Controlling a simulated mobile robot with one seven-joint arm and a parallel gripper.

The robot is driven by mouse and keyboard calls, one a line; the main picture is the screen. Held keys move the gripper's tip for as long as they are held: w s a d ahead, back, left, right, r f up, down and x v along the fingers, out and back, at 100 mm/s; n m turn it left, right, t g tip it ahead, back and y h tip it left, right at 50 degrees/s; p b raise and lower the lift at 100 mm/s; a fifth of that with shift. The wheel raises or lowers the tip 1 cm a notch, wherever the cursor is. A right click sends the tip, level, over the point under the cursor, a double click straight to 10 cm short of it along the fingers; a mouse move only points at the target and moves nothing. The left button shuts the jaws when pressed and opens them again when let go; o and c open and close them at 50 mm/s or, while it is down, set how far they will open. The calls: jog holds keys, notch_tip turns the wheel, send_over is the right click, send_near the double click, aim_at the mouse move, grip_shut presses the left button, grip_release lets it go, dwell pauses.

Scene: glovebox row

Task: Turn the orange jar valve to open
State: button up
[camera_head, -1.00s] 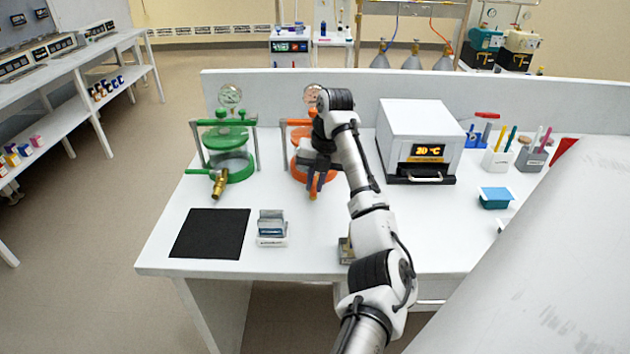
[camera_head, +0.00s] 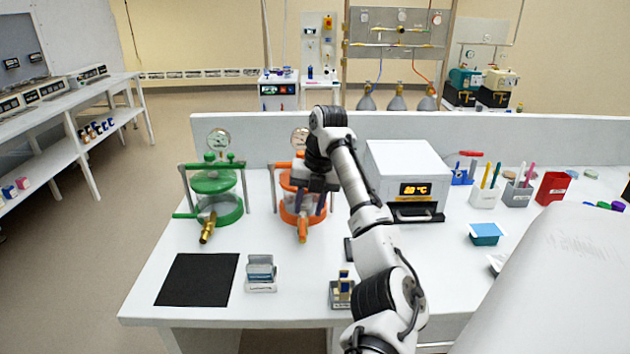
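My gripper (camera_head: 311,207) hangs in front of the jar, just above the valve, and hides part of the jar. Its two dark fingers look spread apart with nothing seen between them. I cannot tell whether a finger touches the valve.
A green jar (camera_head: 216,190) with a brass valve (camera_head: 207,229) stands to the left. A white heater box (camera_head: 407,170) stands close on the right. A black mat (camera_head: 197,279), a small rack (camera_head: 261,272) and another small holder (camera_head: 341,290) lie in front.

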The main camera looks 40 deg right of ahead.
notch_tip(320, 180, up, 8)
jog(key=s+d, duration=0.1)
jog(key=shift+f, duration=0.15)
dwell(0.9)
